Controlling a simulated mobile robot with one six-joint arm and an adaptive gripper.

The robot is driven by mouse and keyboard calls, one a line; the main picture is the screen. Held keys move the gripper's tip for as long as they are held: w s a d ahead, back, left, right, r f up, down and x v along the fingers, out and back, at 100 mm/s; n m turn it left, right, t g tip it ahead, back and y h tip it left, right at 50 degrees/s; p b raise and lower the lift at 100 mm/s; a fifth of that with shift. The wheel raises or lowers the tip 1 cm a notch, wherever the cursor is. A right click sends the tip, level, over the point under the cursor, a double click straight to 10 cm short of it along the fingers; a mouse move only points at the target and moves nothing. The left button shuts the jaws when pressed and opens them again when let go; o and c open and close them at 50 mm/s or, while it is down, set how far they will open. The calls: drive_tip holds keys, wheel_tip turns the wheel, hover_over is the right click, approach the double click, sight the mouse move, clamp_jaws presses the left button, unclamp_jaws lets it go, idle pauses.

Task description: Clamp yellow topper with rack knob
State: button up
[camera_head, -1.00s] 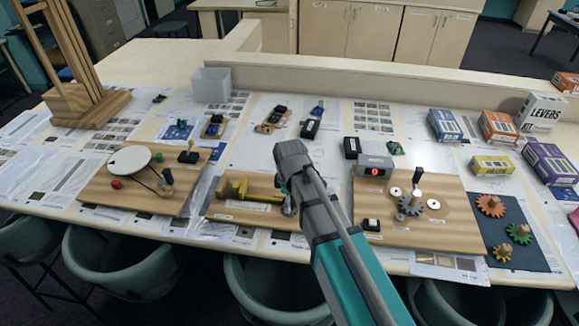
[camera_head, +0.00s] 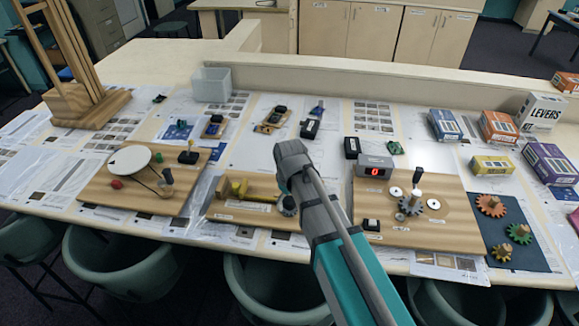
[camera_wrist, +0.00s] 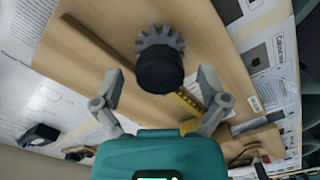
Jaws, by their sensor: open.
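The rack knob, a black cylinder (camera_wrist: 160,72) on a grey gear (camera_wrist: 160,40), stands between the spread fingers of my gripper (camera_wrist: 160,80) in the wrist view. My gripper is open, with a gap on each side of the knob. In the head view the knob's gear (camera_head: 287,206) shows beside my arm on the middle wooden board (camera_head: 255,215); the fingers are hidden there. The yellow topper (camera_head: 239,189) is at the left of that board, with a yellow bar (camera_head: 264,198) reaching toward the gear. A yellow marked strip (camera_wrist: 188,100) shows near the right finger.
The turntable board (camera_head: 135,195) is to the left. The gear board with a red-digit counter (camera_head: 374,167) is to the right. Loose gears lie on a dark mat (camera_head: 520,255). Small boxes (camera_head: 443,125) and a clear bin (camera_head: 211,85) stand farther back.

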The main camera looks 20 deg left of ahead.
sight(290, 200)
drive_tip(key=m, duration=1)
wheel_tip(290, 200, up, 14)
drive_tip(key=p, duration=1.4)
drive_tip(key=shift+f, duration=0.1)
idle(0.7)
drive_tip(key=s+d+f+b, duration=0.1)
drive_tip(key=d+f+b, duration=0.2)
drive_tip(key=d, duration=0.8)
drive_tip(key=s+d+f+m+b, duration=0.1)
drive_tip(key=d+f+b, duration=0.1)
drive_tip(key=d, duration=0.9)
drive_tip(key=s+d+f+b, duration=0.1)
drive_tip(key=d+f+b, duration=0.2)
drive_tip(key=d, duration=0.8)
drive_tip(key=shift+d+f+m+b, duration=0.3)
drive_tip(key=shift+d+b, duration=0.05)
drive_tip(key=shift+b, duration=0.05)
